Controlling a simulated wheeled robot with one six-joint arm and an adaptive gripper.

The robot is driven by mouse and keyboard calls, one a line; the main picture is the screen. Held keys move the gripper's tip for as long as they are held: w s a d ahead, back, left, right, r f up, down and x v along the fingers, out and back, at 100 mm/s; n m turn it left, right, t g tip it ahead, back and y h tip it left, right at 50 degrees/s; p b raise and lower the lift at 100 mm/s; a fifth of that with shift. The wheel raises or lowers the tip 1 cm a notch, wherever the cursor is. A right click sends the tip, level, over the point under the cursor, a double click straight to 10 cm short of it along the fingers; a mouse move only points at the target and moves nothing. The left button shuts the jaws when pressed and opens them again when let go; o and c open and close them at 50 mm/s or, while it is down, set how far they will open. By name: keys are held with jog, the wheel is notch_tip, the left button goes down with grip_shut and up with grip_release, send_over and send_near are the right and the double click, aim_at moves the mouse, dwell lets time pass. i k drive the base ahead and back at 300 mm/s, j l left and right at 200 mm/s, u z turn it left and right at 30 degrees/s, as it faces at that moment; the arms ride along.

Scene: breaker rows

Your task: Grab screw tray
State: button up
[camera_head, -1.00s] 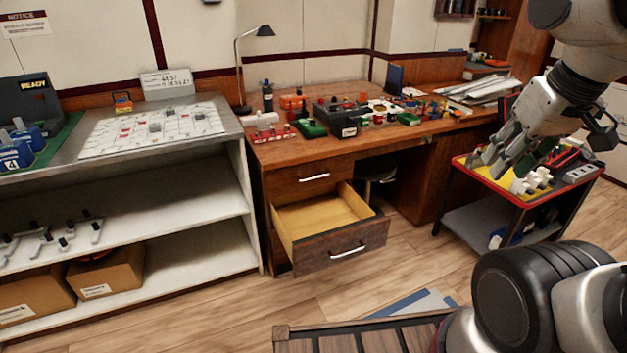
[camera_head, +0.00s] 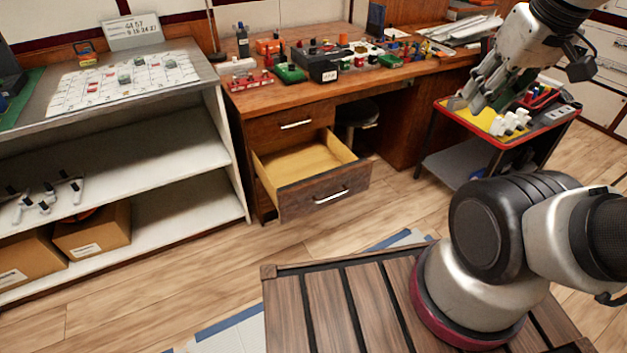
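I cannot tell for sure which thing is the screw tray. A low red tray or rack (camera_head: 250,83) with small pieces lies at the desk's front left edge. A cart (camera_head: 452,106) at the right has a red-rimmed yellow top holding white pieces (camera_head: 510,122) and a red container (camera_head: 541,97). My gripper (camera_head: 468,104) is at the upper right, over the cart's left part in the picture. Its fingertips look apart, with nothing seen between them. Its height above the cart is hard to judge.
The wooden desk (camera_head: 400,78) is crowded with small parts and a black box (camera_head: 324,72). Its lower drawer (camera_head: 325,196) is pulled out and looks empty. A metal shelf unit (camera_head: 170,150) stands at the left, with cardboard boxes below. Open wooden floor lies in front of the desk.

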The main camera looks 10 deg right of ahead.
aim_at(244, 84)
jog(key=i+j, duration=0.15)
jog(key=j, duration=0.25)
jog(key=i+j, duration=0.1)
jog(key=j, duration=0.25)
jog(key=i+j, duration=0.15)
jog(key=j, duration=0.25)
jog(key=i+j, duration=0.15)
jog(key=j, duration=0.2)
jog(key=i+j+z, duration=0.15)
jog(key=i+j, duration=0.95)
jog(key=j, duration=0.05)
